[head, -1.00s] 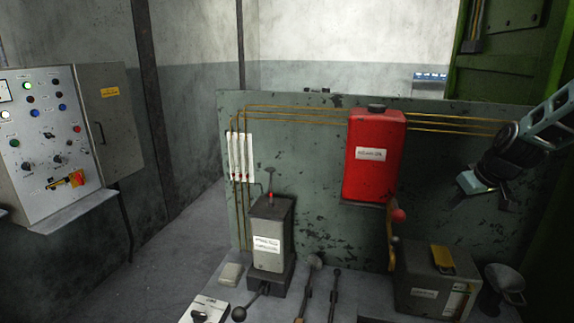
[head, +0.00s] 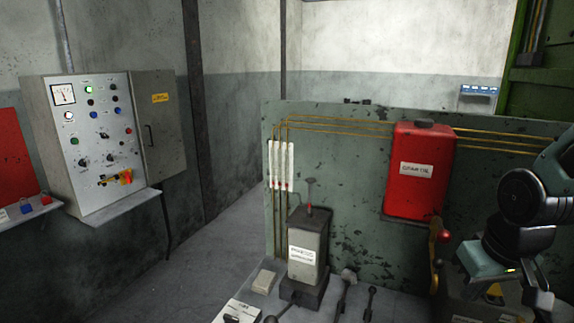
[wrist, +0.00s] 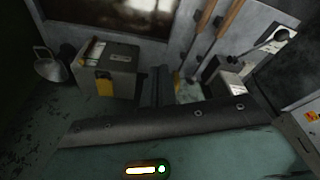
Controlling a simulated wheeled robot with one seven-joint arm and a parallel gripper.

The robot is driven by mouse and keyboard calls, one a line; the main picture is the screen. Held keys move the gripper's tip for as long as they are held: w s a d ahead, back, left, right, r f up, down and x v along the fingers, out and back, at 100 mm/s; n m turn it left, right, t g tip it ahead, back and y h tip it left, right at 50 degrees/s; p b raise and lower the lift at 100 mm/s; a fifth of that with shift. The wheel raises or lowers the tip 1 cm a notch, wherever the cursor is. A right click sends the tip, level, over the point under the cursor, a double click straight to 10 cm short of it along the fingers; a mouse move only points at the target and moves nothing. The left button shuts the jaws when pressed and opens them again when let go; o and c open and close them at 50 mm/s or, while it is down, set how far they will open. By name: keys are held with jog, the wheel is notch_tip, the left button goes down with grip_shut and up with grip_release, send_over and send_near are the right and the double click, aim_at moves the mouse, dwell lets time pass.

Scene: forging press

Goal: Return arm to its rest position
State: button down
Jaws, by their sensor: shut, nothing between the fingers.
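My arm (head: 530,205) is folded at the right edge of the head view, its hand pointing down in front of the green panel. My gripper (wrist: 157,86) shows in the wrist view as two narrow grey fingers close together. They are shut and hold nothing. In the head view the fingertips are hard to make out against the dark box below. The teal hand body (wrist: 200,150) fills the bottom of the wrist view.
A red oil tank (head: 420,180) hangs left of my arm, with a red-knobbed lever (head: 440,240) below it. A grey box with a yellow latch (wrist: 105,75) is beneath. A lubricator (head: 308,250) and control cabinet (head: 100,140) stand left. Floor between is clear.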

jog(key=s+a+f+n+g+b, duration=0.1)
jog(key=s+a+f+n+b, duration=0.3)
jog(key=s+a, duration=0.3)
jog(key=s+a+f+n+g+b, duration=0.1)
jog(key=s+a+f+n+b, duration=0.2)
jog(key=a, duration=0.9)
jog(key=s+b, duration=0.2)
jog(key=s, duration=0.2)
jog(key=shift+s+f+n+g+y+b, duration=0.15)
jog(key=shift+f+n+g+y+b, duration=0.15)
jog(key=shift+f+n+g+b, duration=0.1)
